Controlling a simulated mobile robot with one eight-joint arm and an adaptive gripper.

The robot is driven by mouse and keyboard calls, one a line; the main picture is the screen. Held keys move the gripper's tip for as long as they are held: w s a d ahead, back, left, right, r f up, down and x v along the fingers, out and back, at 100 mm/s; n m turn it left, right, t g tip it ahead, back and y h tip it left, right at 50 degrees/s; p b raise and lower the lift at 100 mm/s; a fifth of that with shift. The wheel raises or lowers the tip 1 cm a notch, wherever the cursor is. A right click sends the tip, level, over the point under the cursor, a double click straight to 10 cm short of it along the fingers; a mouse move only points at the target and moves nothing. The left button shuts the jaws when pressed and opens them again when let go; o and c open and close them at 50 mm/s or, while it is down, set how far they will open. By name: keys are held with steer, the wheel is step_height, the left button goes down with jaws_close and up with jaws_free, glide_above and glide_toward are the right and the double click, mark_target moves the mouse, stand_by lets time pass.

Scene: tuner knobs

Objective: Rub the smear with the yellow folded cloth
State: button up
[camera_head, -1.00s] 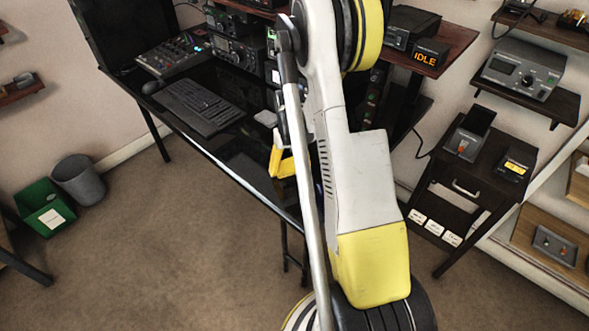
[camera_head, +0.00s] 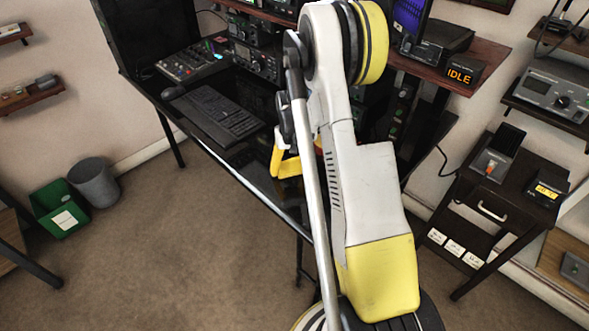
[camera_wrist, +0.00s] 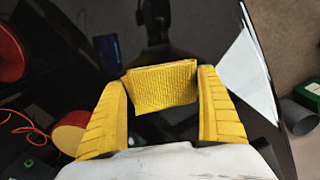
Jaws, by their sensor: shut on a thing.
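The yellow folded cloth (camera_wrist: 163,88) is between the two yellow fingers of my gripper (camera_wrist: 163,80) in the wrist view. The gripper is shut on it, and the cloth spans the gap between the fingertips. Under it is the glossy black desk top (camera_wrist: 185,140). In the head view my gripper (camera_head: 284,163) shows beside my arm, over the front part of the desk (camera_head: 235,172); the cloth cannot be told apart there. I cannot make out the smear in either view; my arm and gripper hide part of the desk, and reflections cover the rest.
A keyboard (camera_head: 213,115) and a mixer (camera_head: 192,62) lie on the desk to the left of my arm. Radios (camera_head: 255,60) stand behind. A side cabinet (camera_head: 490,205) is on the right. A green bin (camera_head: 60,208) and a grey bin (camera_head: 94,183) stand on the floor at left.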

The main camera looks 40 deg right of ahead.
steer(key=shift+w+a, duration=0.1)
steer(key=shift+w, duration=0.35)
step_height(320, 180, up, 4)
steer(key=shift+s+f+p, duration=0.1)
steer(key=shift+f+p, duration=0.15)
steer(key=shift+p, duration=0.6)
steer(key=shift+r+p, duration=0.4)
steer(key=shift+r, duration=0.25)
steer(key=shift+r+p, duration=0.95)
steer(key=shift+r, duration=0.75)
